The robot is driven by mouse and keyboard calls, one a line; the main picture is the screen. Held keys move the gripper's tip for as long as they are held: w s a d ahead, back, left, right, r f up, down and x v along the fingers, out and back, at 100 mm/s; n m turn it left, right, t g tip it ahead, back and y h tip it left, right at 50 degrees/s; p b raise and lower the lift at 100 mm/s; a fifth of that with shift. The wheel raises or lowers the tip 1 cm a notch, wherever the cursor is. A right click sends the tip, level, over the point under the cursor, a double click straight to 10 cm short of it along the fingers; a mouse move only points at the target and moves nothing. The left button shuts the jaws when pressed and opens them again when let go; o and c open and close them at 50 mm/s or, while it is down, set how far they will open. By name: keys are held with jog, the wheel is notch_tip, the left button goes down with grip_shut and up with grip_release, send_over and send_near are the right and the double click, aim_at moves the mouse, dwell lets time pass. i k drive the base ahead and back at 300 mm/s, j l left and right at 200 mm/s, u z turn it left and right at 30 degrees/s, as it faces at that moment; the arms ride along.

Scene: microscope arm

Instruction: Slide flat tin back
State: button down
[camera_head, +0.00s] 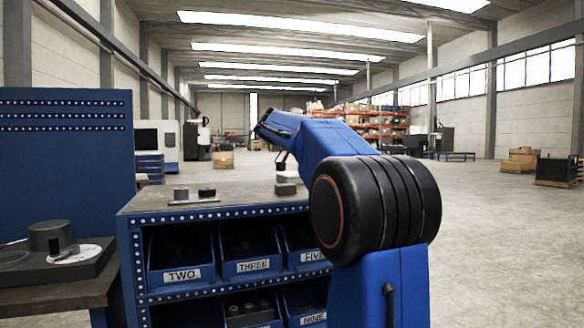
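No object is clearly recognisable as the flat tin. On the grey top of the blue bin rack (240,194), a small grey block (286,188) with a paler piece above it sits close to my arm. A thin plate (194,204) carrying two short cylinders (207,192) lies on the left of the same top. My blue arm reaches away from me over the right side of the rack. Its far end drops towards the grey block. My gripper is not clearly visible; my arm hides part of that area, and I cannot tell whether anything is touched.
Blue bins labelled TWO (182,274), THREE (252,266), FIVE and NINE fill the rack below. At left, a bench (62,298) holds a dark device with a pale disc (74,254), before a blue panel (66,170). Open floor (500,240) lies to the right.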

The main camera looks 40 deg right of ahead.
aim_at(290, 177)
jog(key=i, duration=1.2)
